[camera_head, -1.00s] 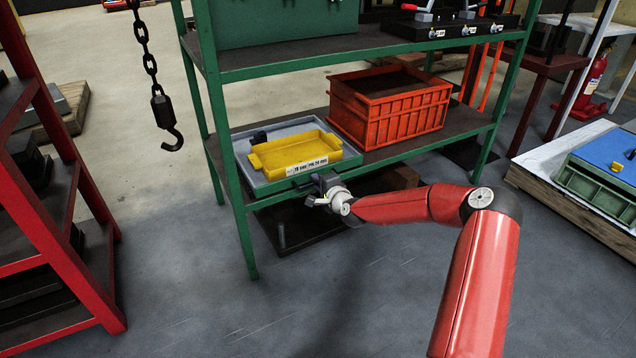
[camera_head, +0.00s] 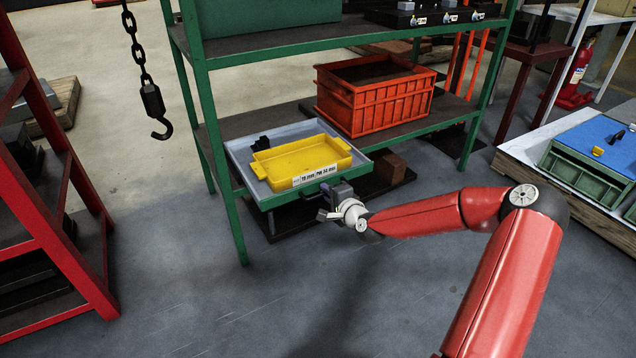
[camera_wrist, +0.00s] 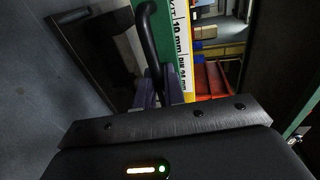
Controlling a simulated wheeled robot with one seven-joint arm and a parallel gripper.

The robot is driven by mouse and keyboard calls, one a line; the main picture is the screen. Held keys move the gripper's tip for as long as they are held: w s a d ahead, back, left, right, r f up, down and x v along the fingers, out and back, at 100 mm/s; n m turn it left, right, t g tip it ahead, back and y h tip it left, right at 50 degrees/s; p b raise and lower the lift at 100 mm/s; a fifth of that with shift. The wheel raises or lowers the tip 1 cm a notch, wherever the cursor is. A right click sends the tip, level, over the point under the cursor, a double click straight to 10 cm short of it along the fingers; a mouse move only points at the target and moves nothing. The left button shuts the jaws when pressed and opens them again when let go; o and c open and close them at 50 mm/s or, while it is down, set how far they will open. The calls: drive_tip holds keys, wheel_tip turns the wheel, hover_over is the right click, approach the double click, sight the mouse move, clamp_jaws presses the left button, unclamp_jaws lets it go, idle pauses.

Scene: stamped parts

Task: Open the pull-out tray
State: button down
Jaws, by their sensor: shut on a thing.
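The pull-out tray (camera_head: 288,131) is grey with a green front. It sticks out past the front of the green shelf unit's lower shelf and holds a shallow yellow bin (camera_head: 300,160) with a white label. My gripper (camera_head: 328,192) is at the middle of the tray's front. In the wrist view a dark curved handle (camera_wrist: 147,40) runs down to my purple-grey fingers (camera_wrist: 162,90), which are shut on it. The exact contact is partly hidden by the gripper body.
An orange crate (camera_head: 385,100) stands on the shelf right of the tray. A hook on a chain (camera_head: 153,105) hangs at the left, near a red rack (camera_head: 60,190). A pallet with a green case (camera_head: 590,170) is at the right. The floor before the tray is clear.

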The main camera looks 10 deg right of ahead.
drive_tip(key=f+v, duration=0.1)
drive_tip(key=v, duration=0.7)
drive_tip(key=shift+s+d+f+p, duration=0.15)
drive_tip(key=shift+s+f+p, duration=0.2)
drive_tip(key=shift+s+p, duration=0.1)
drive_tip(key=c, duration=1.8)
unclamp_jaws()
drive_tip(key=shift+c, duration=0.2)
drive_tip(key=p+v, duration=0.1)
drive_tip(key=v, duration=0.6)
drive_tip(key=shift+s+d, duration=0.15)
drive_tip(key=shift+s, duration=0.2)
drive_tip(key=shift+r, duration=0.1)
